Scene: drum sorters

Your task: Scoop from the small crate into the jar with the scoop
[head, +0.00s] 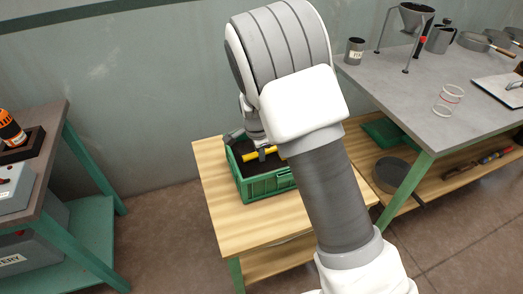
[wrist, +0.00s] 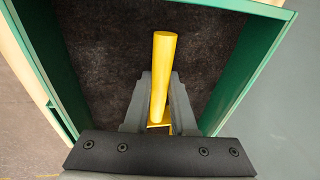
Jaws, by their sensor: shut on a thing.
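The small green crate (head: 262,186) stands on a low wooden table, with dark loose material (wrist: 120,50) inside it. My gripper (wrist: 158,108) is over the crate, pointing down into it, and is shut on the yellow handle of the scoop (wrist: 163,60). The scoop's yellow handle also shows in the head view (head: 262,154), inside the crate's rim. The scoop's bowl is hidden, so I cannot tell whether it holds anything. The glass jar (head: 448,99), with a red line around it, stands upright on the grey bench at the right. It looks empty.
The wooden table (head: 215,192) has free room left of the crate. The grey bench (head: 395,95) also bears a funnel on a stand (head: 413,20), a metal cup (head: 354,50), pans (head: 474,41) and a white board (head: 500,88). A workbench (head: 50,135) stands at the left.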

